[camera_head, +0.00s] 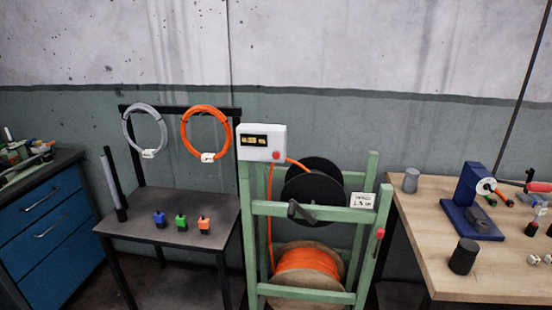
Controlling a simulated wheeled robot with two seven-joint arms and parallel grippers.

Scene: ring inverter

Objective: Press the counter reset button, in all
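A white counter box (279,134) with a dark display window (254,141) sits at the upper left of a green reel stand (250,230). A small red round button (276,155) shows at the box's lower right. I cannot tell whether it is pressed. An orange cable (270,205) passes close by the button, and the digits on the display are too small to read. Neither of my grippers is in view.
The stand carries a black reel (318,183) with a crank (296,211) above an orange cable drum (308,262). A dark table (150,229) with colored blocks stands left, below hanging cable coils (205,110). A wooden workbench (430,203) stands right. Space before the box looks clear.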

